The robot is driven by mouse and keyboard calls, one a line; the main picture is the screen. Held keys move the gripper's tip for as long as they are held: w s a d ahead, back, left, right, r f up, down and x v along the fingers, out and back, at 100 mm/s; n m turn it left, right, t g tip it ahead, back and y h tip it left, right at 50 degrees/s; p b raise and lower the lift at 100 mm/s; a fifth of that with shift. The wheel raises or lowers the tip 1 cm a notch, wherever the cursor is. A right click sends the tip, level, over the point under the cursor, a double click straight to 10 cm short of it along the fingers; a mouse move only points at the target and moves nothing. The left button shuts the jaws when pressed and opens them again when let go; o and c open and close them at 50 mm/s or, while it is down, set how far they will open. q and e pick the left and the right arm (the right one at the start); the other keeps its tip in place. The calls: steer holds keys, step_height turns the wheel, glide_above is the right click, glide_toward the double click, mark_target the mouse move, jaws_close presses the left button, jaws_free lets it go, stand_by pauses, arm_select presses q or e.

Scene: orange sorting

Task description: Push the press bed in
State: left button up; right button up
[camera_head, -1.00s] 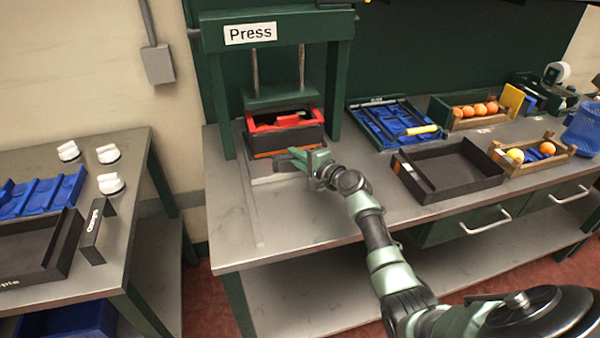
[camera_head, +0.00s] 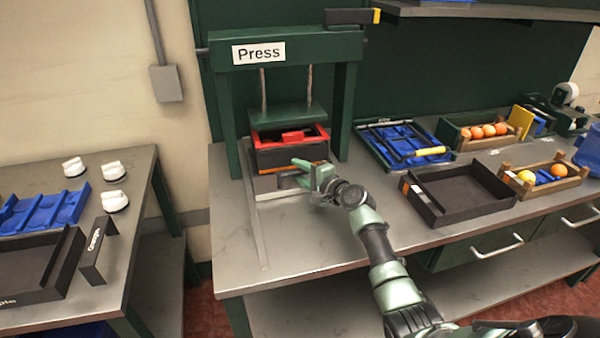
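The green press (camera_head: 345,105) stands at the back of the grey bench, with a "Press" label on its top beam. Its bed carries a black box (camera_head: 290,158) with a red insert (camera_head: 319,137), under the raised press plate (camera_head: 288,116) between the uprights. A pale strip (camera_head: 268,196) lies in front of the box. My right gripper (camera_head: 290,172) is at the box's front face, near its lower edge; its two fingers look apart with nothing between them. I cannot tell whether it touches the box. My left gripper is out of view.
Right of the press are a blue tray (camera_head: 378,151), an empty black tray (camera_head: 455,190) and wooden crates of oranges (camera_head: 541,187). A side table (camera_head: 140,185) at the left holds white knobs and trays. The bench front left of my arm is clear.

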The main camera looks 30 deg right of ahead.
steer(key=shift+v, duration=3.95)
